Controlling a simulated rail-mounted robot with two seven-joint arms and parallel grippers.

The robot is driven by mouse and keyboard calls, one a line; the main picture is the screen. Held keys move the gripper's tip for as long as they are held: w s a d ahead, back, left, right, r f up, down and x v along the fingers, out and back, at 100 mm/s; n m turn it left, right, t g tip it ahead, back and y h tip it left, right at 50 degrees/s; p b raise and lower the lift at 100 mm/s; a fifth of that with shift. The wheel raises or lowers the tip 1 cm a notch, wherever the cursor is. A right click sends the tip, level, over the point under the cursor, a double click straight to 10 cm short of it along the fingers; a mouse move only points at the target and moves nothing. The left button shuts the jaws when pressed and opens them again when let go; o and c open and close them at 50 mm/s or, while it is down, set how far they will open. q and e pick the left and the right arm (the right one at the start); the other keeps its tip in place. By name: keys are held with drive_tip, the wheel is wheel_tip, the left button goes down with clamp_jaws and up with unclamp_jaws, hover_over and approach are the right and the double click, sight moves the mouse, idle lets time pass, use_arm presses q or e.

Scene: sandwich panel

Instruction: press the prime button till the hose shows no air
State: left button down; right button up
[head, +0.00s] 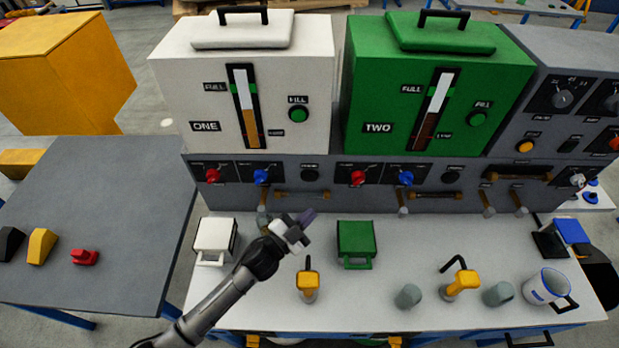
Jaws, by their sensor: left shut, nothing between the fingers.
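The grey panel (330,168) runs under two tanks. It carries red and blue knobs and, under each tank, a dark round button, one below tank ONE (310,175) and one below tank TWO (452,176). Their labels are too small to read, so I cannot tell which is the prime button. A brownish hose section (302,195) lies below the left button and another (436,195) below the right one; I cannot make out air in either. My left gripper (306,217) is shut and empty, in front of the panel below the left hose section, apart from the button. My right gripper is not in view.
White tank ONE (285,75) and green tank TWO (385,85) stand above the panel. On the white bench are a white box (214,238), a green box (356,242), yellow-topped tools (308,281), grey cups and a white mug (545,287). A grey table (110,200) stands left.

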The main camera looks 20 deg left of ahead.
sight(309, 177)
use_arm(q)
drive_tip(key=w+a+b, duration=0.3)
drive_tip(key=w, duration=0.5)
drive_tip(key=shift+w, duration=0.15)
idle(1.0)
idle(0.9)
drive_tip(key=shift+w+a, duration=0.1)
drive_tip(key=shift+w, duration=0.05)
drive_tip(key=shift+w+a, duration=0.1)
drive_tip(key=shift+w, duration=0.15)
